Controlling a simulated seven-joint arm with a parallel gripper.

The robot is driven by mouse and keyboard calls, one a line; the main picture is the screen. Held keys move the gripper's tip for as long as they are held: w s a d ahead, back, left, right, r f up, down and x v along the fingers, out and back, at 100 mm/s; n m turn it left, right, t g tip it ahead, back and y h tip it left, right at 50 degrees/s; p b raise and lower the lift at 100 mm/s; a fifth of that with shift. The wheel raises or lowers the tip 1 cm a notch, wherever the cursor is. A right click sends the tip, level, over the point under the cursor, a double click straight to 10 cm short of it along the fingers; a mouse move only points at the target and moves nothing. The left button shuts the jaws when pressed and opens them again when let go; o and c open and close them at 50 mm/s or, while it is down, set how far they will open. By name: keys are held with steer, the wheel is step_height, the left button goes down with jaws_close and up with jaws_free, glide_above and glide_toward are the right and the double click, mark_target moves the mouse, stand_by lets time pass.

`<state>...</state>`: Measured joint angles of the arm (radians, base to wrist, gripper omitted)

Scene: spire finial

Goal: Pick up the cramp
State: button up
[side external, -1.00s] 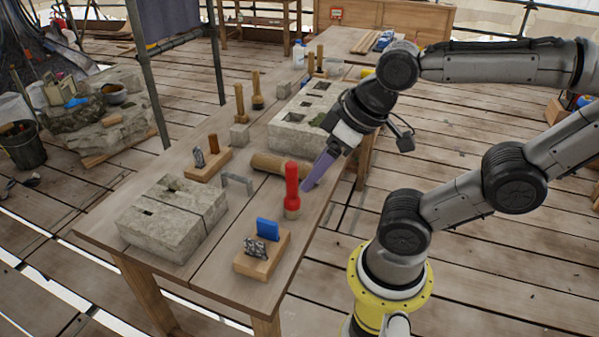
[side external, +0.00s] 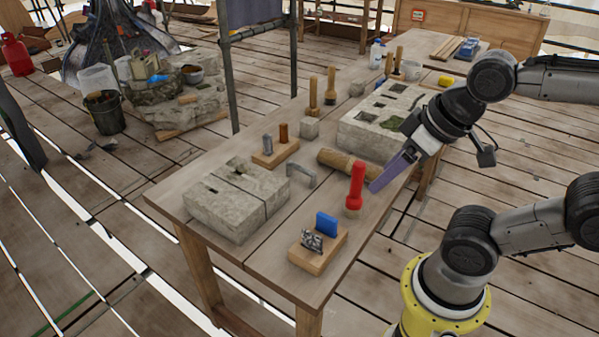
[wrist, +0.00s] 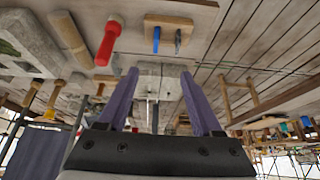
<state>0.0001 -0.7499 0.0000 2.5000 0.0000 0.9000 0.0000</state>
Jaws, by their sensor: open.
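The cramp (side external: 302,175) is a grey metal staple shape standing on the wooden table, between the near stone block (side external: 232,205) and the wooden roller (side external: 348,163). My gripper (side external: 375,187) has purple fingers and is right of the cramp, beside the red-handled tool (side external: 356,187). The red-handled tool (wrist: 108,42) also shows there, left of the fingers.
A wooden holder (side external: 306,258) with a blue and a grey piece stands at the near edge. Another holder (side external: 268,159) with two upright pieces stands behind the near stone. A larger stone block (side external: 355,133) with holes lies farther back. Bare table lies around the cramp.

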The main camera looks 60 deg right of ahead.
steer(key=shift+s, duration=0.1)
steer(key=shift+c, duration=0.4)
steer(key=w+r+n, duration=0.1)
steer(key=w+r, duration=0.3)
steer(key=r, duration=0.1)
steer(key=m+g, duration=0.2)
steer(key=g, duration=0.4)
glide_above(301, 168)
step_height(301, 168, down, 13)
steer(key=f, duration=0.7)
steer(key=shift+s+a, duration=0.15)
steer(key=shift+a, duration=0.1)
steer(key=shift+w+d+f, duration=0.1)
steer(key=shift+d+f, duration=0.1)
steer(key=shift+f, duration=1.4)
steer(key=shift+w+d+f, duration=0.1)
steer(key=shift+d+f, duration=0.05)
steer(key=shift+f, duration=1.4)
jaws_close()
